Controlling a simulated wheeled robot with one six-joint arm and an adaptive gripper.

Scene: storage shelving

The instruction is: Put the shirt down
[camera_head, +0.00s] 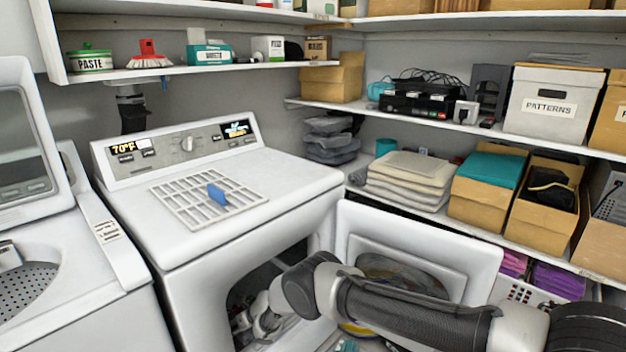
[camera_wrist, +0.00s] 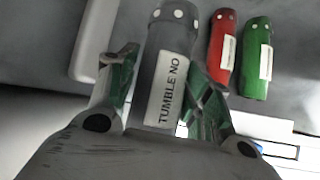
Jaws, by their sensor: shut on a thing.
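My gripper (camera_wrist: 160,65) is shut on a grey, rounded item (camera_wrist: 168,38) with a white label reading "TUMBLE NO" and pale dots at its far end. It lies between the two fingers; I cannot tell for certain that it is the shirt. In the head view my gripper (camera_head: 262,325) is at the dark front opening of the dryer (camera_head: 275,165), low down, and what it holds is not clear there. A red item (camera_wrist: 222,48) and a green item (camera_wrist: 256,58), similar in shape and labelled, lie to the right in the wrist view.
The dryer door (camera_head: 420,240) stands open to the right, partly behind my arm. A white rack (camera_head: 190,200) with a blue piece (camera_head: 216,194) lies on the dryer top. A washer (camera_head: 75,250) stands left. Shelves with boxes (camera_head: 553,105) and folded towels (camera_head: 405,180) line the right.

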